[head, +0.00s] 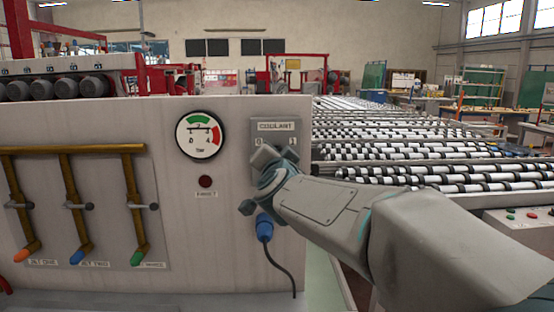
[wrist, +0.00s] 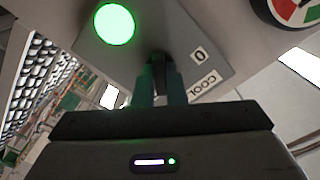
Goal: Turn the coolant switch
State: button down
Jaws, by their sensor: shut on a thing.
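The coolant switch plate (head: 277,127) is a grey plate labelled COOLANT on the right part of the light panel. Marks 0 and 1 show below its label. My gripper (head: 268,158) is in front of the plate and hides its lower part. In the wrist view the plate (wrist: 225,68) is seen close up and tilted. There my gripper (wrist: 160,85) has its fingers shut on the dark switch knob (wrist: 158,62). The fingers cover most of the knob, so I cannot tell exactly which way it points. A round green lamp (wrist: 114,24) beside the knob is bright.
A blue plug (head: 264,228) with a cable is just below my gripper. Three levers (head: 70,200) stand at the left. A roller conveyor (head: 400,150) extends behind on the right.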

dwell(0.3)
jog(key=c, duration=1.5)
grip_release()
jog(key=shift+s, duration=0.1)
jog(key=shift+s+p, duration=0.3)
jog(key=shift+s, duration=6.55)
jog(key=shift+f, duration=0.1)
jog(key=s+d+f+n+g+y, duration=0.1)
jog(key=s+d+f+n+g, duration=0.2)
jog(key=f, duration=0.4)
jog(key=s+d+f+n+g+y, duration=0.1)
jog(key=s+f+n+g, duration=0.2)
jog(key=f, duration=0.4)
jog(key=s+d+f+n+g, duration=0.1)
jog(key=s+f+n+g, duration=0.15)
jog(key=f+g, duration=0.4)
jog(key=s+d+f+g, duration=0.1)
jog(key=s+d+f, duration=0.1)
jog(key=s, duration=0.1)
jog(key=s+d+f+h, duration=0.1)
jog(key=s+d+f, duration=0.1)
jog(key=s+d+f+g+h, duration=0.1)
jog(key=s+d+f, duration=0.2)
jog(key=shift+s+f+m+g, duration=0.1)
jog(key=shift+s+m+g, duration=0.2)
jog(key=shift+m+g, duration=0.05)
